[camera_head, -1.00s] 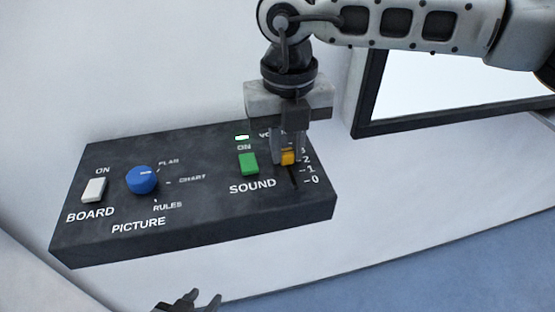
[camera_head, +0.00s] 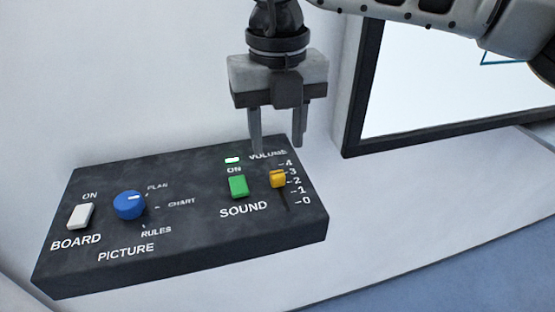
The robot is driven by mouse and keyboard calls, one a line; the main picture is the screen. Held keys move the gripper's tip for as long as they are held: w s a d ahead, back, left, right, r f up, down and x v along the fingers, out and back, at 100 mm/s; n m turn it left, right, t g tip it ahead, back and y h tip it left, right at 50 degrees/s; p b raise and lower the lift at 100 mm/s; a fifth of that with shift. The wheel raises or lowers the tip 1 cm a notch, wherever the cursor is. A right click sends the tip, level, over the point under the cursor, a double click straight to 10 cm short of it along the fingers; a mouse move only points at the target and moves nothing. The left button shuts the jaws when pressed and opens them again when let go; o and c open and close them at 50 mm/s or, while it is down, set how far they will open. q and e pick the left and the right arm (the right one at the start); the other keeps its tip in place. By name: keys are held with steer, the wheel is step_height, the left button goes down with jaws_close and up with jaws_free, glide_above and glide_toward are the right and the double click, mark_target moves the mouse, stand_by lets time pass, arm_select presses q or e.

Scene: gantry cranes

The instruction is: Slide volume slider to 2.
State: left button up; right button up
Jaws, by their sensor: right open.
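The volume slider has a yellow knob (camera_head: 278,179) in a dark slot at the right end of the black control panel (camera_head: 185,245). The knob stands beside the 2 and 3 marks, and looks closest to 2. My right gripper (camera_head: 276,148) is open, with both fingers pointing down. Its fingertips are above and behind the knob, near the VOLUME label, apart from the knob and holding nothing. My left gripper is not in view.
The panel also carries a green SOUND switch (camera_head: 238,187) under a lit indicator, a blue PICTURE dial (camera_head: 129,205) and a white BOARD switch (camera_head: 80,215). A dark-framed screen (camera_head: 430,85) is on the wall at the right.

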mark_target(277, 173)
step_height(277, 173, up, 10)
stand_by(0.3)
steer(key=shift+f, duration=0.15)
